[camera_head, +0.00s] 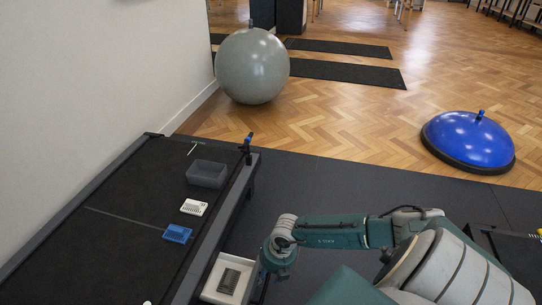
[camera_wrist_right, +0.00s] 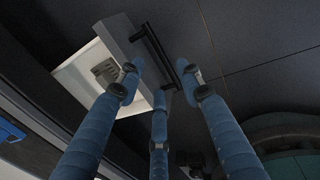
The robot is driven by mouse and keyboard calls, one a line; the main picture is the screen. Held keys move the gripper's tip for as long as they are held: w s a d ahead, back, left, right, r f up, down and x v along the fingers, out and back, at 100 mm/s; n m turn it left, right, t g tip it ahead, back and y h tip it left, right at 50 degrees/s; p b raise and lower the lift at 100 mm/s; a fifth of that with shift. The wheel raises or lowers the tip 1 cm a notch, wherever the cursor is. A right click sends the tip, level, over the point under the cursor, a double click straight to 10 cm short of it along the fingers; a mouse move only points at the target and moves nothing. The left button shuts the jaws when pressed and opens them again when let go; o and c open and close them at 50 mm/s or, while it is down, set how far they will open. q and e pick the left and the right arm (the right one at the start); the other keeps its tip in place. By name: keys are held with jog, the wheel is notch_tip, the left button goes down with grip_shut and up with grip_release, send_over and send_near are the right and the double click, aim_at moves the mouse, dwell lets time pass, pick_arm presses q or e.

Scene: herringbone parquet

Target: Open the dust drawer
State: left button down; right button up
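The dust drawer (camera_head: 208,292) is a white, open-topped box at the bottom of the head view. It stands out from the side of the dark bench, with its inside showing. A dark grey block lies in it. In the right wrist view, the drawer (camera_wrist_right: 70,75) has a grey front with a black bar handle (camera_wrist_right: 152,47). My right gripper (camera_wrist_right: 160,78) has its blue fingers spread on both sides of the handle's near part, with gaps between the tips. Contact with the handle cannot be told. My left gripper is not in view.
A grey ball (camera_head: 252,66) and a blue half-ball (camera_head: 468,138) stand farther off. Dark floor matting (camera_head: 310,180) beside the bench is clear.

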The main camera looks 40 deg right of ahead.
jog(key=r, duration=0.3)
jog(key=s+r, duration=0.1)
jog(key=r, duration=0.1)
jog(key=shift+d+r, duration=0.2)
jog(key=shift+r, duration=0.05)
